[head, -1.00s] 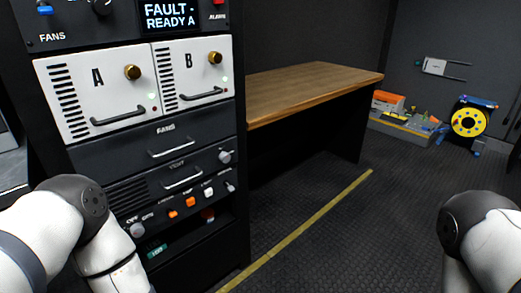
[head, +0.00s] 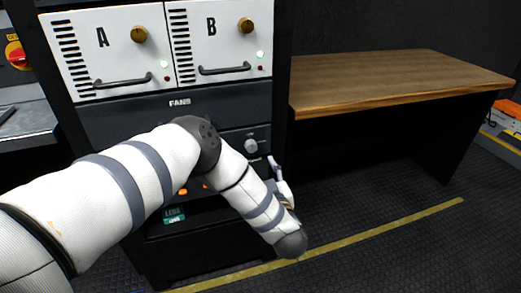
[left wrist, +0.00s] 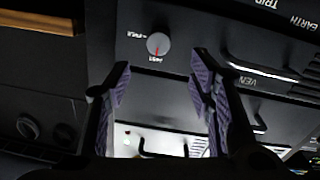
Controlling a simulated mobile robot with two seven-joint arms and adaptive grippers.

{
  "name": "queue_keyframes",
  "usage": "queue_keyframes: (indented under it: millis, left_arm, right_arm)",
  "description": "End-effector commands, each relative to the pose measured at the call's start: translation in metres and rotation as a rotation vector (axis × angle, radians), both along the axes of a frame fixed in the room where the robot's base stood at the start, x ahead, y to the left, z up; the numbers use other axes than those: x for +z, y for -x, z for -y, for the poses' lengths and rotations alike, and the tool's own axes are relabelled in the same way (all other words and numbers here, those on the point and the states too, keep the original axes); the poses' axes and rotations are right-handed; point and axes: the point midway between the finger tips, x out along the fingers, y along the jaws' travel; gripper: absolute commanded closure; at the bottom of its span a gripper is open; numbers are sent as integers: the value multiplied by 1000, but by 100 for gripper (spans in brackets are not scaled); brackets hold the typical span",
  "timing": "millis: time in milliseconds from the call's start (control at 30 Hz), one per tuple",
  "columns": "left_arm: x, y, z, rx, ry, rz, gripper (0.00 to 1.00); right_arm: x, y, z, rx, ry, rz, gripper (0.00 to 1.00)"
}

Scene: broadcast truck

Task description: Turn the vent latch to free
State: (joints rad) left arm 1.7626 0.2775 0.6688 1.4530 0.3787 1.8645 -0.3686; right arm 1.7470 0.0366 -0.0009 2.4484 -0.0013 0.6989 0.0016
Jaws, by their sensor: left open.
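The vent latch is a round grey knob (head: 251,146) on the dark rack panel below the FANS drawer. In the left wrist view the knob (left wrist: 158,44) shows a red pointer aimed down in the picture at a small label; another label sits to its left. The lettering is too small to read surely. My left gripper (head: 279,180) is open in front of the rack, just below and right of the knob. In the left wrist view its fingers (left wrist: 161,76) stand apart, with the knob beyond the gap and not touched. My right gripper is out of view.
Two white fan modules, A (head: 103,60) and B (head: 222,50), with brass knobs and handles, sit above. A wooden table (head: 390,78) stands right of the rack. My left arm hides much of the lower panel. Floor with a yellow line (head: 370,234) is clear.

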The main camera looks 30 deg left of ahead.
Motion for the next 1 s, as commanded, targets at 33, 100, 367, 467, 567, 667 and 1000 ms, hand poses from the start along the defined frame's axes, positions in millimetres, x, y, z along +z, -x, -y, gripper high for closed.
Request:
queue_keyframes:
  millis: [33,100,367,467,567,667,1000]
  left_arm:
    - [-2,-8,-11,5,-2,-1,51]
    - [-3,-21,-24,3,0,-1,51]
    - [-3,-53,-57,-2,1,-3,51]
    - [-2,-57,-61,-3,1,-2,51]
    - [-1,-58,-61,-3,0,-2,51]
    - [-1,-58,-61,-3,0,-2,51]
    - [-1,-57,-61,-4,1,-2,99]
  right_arm:
    - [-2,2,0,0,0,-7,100]
    - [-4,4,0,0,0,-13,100]
    - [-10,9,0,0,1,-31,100]
    - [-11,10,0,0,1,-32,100]
    - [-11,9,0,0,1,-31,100]
    - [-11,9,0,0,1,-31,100]
    - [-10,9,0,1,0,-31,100]
